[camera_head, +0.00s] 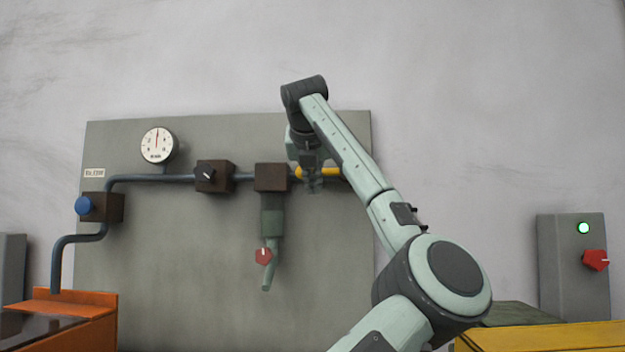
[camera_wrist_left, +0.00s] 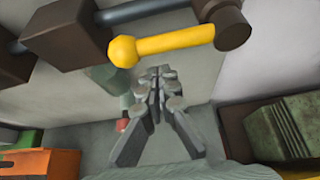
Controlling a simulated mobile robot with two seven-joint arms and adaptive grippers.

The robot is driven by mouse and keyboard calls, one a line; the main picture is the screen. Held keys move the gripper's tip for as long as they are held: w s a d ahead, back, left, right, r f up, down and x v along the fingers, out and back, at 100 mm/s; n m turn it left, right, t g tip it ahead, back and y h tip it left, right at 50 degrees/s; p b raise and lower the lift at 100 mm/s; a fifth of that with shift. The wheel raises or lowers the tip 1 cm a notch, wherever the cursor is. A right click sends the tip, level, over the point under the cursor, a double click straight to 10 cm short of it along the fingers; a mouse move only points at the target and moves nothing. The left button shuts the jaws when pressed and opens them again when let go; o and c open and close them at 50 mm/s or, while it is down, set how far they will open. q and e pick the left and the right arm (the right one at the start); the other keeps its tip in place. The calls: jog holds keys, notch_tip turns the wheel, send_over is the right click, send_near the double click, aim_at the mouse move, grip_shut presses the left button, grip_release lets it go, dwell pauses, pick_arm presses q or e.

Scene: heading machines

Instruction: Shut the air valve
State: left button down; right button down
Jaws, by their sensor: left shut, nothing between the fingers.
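The air valve has a yellow lever (camera_head: 332,171) that lies roughly level, in line with the blue-grey pipe, at the right of the wall panel. In the left wrist view the lever (camera_wrist_left: 176,42) runs from a dark brown round hub (camera_wrist_left: 233,28) at the right to a ball end at the left. My left gripper (camera_head: 312,187) is at the lever and hides part of it in the head view. In the left wrist view its fingers (camera_wrist_left: 160,75) are shut and empty, just below the lever in the picture; I cannot tell whether they touch it. My right gripper is out of view.
The panel (camera_head: 190,270) also carries a round gauge (camera_head: 158,145), a blue knob (camera_head: 83,206), a black-handled valve box (camera_head: 214,176) and a hanging part with a red knob (camera_head: 263,255). A grey box with a red switch (camera_head: 595,260) is at the right.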

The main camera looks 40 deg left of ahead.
pick_arm(q)
jog(key=shift+r, duration=0.9)
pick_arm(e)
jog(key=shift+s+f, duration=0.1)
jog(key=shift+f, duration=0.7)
